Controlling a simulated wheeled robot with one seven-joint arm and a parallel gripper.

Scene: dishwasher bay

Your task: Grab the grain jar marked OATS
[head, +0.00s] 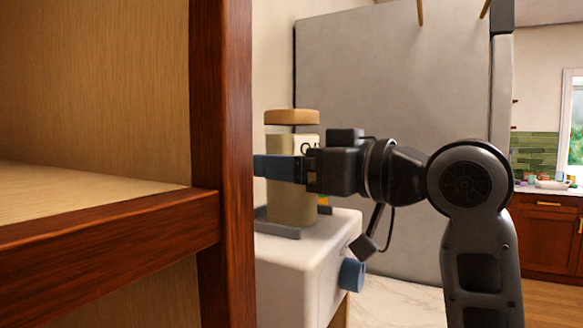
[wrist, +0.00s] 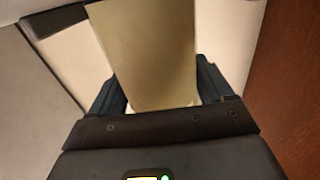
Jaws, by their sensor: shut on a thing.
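A tan jar (head: 290,208) with a brown lid stands upright on a white box-like appliance (head: 303,262) in the head view. In the wrist view the jar (wrist: 152,55) fills the space between the two blue fingers (wrist: 165,90). Whether the jar's base touches the grey rim (head: 275,230) around it cannot be told.
A dark wooden shelf post (head: 226,150) stands close to the left of the jar, with a shelf board (head: 100,215) beside it. A large grey panel (head: 390,100) stands behind. A blue knob (head: 352,274) sticks out of the appliance.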

